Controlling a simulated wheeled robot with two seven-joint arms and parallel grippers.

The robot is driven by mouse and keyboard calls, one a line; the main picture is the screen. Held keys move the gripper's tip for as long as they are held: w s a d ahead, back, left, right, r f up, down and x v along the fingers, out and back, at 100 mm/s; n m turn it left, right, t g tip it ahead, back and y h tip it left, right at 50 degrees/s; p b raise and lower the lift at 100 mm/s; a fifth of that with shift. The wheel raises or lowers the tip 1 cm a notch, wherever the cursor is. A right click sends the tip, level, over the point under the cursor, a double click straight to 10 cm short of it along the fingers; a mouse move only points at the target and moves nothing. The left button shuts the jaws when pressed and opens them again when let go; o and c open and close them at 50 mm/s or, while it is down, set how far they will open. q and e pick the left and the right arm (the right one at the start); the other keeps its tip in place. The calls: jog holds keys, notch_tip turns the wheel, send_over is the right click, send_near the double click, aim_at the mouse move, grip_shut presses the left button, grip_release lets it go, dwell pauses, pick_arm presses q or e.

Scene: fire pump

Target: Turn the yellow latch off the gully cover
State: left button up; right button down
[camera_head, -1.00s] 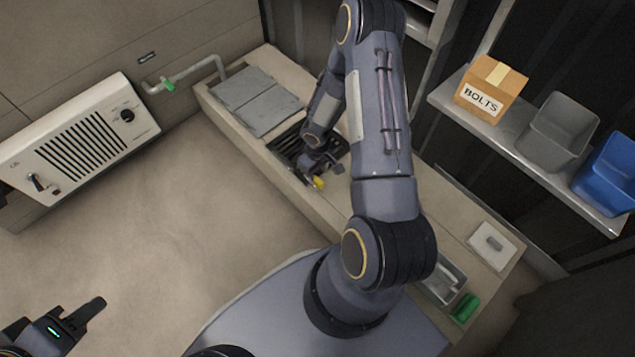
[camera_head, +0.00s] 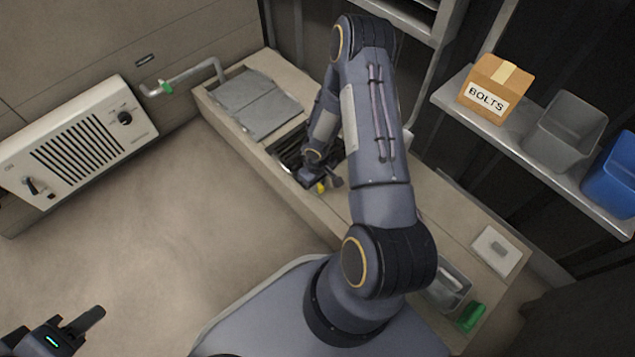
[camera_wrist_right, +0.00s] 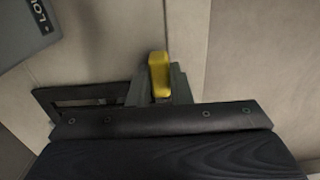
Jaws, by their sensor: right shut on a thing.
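The yellow latch (camera_wrist_right: 159,75) stands out between the fingers of my right gripper (camera_wrist_right: 158,88) in the right wrist view. The right gripper is shut on it. In the head view the yellow latch (camera_head: 321,187) is a small spot beside my right gripper (camera_head: 326,182), at the near end of the dark slotted gully cover (camera_head: 290,152). My right arm hides part of the cover. A dark slot of it (camera_wrist_right: 85,97) shows left of the gripper in the wrist view. My left gripper (camera_head: 82,325) is at the lower left of the head view, away from the bench, with its fingers close together.
Grey plates (camera_head: 255,103) lie on the far end of the long bench (camera_head: 400,185). A shelf (camera_head: 530,150) on the right holds a bolts box (camera_head: 496,88), a grey bin (camera_head: 563,132) and a blue bin (camera_head: 614,172). A metal tray (camera_head: 447,287) and green object (camera_head: 471,317) sit at the near end.

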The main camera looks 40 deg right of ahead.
dwell(0.3)
jog(key=n, duration=0.4)
jog(key=shift+n+p, duration=0.3)
jog(key=shift+n, duration=0.1)
jog(key=n+p, duration=0.1)
jog(key=n, duration=0.3)
jog(key=shift+n, duration=0.3)
jog(key=n+p, duration=0.1)
jog(key=n, duration=0.3)
jog(key=shift+n+p, duration=0.55)
jog(key=shift+n, duration=1.65)
jog(key=c, duration=1.3)
grip_release()
